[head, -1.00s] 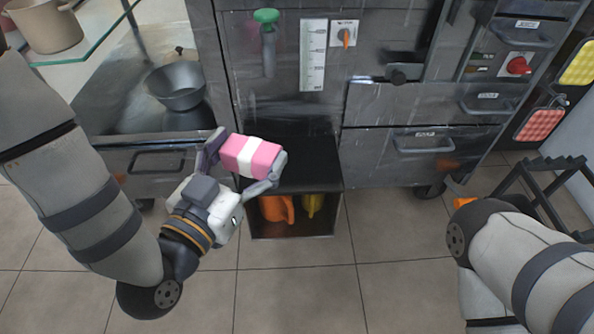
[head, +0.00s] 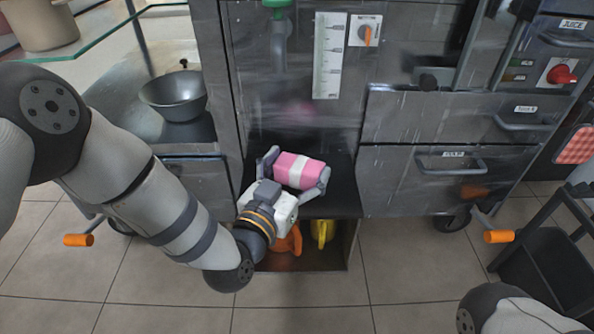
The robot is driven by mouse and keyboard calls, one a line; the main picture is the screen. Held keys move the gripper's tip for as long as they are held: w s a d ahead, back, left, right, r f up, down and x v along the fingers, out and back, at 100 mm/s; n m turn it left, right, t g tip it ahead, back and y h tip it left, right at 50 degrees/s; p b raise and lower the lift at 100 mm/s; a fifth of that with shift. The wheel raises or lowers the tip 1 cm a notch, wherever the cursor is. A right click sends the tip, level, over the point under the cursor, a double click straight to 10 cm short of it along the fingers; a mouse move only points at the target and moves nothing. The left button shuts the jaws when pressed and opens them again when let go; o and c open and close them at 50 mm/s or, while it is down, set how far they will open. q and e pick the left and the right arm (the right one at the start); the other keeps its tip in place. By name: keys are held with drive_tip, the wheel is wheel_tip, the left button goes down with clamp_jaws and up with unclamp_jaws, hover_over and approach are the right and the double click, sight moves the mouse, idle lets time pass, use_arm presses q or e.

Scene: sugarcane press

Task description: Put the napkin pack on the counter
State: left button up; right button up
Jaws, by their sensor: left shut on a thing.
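The napkin pack (head: 299,170) is a pink block with a white band around its middle. My left gripper (head: 296,174) is shut on it, one finger at each end. The pack is in front of the press, over or near the dark shelf (head: 338,203) above the open cubby. I cannot tell whether it touches that shelf. The counter (head: 160,112) is the grey metal top at the left, with a dark bowl on it. My right gripper is out of view; only part of my right arm shows at the lower right.
A dark bowl (head: 174,95) stands on the counter, with a glass shelf (head: 100,38) above it. An orange item (head: 287,243) and a yellow item (head: 321,232) are in the cubby. A dark step frame (head: 545,255) stands at the right. The counter's front part is bare.

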use_arm(q)
drive_tip(key=o, duration=0.9)
drive_tip(key=shift+f, duration=0.1)
drive_tip(key=o, duration=0.3)
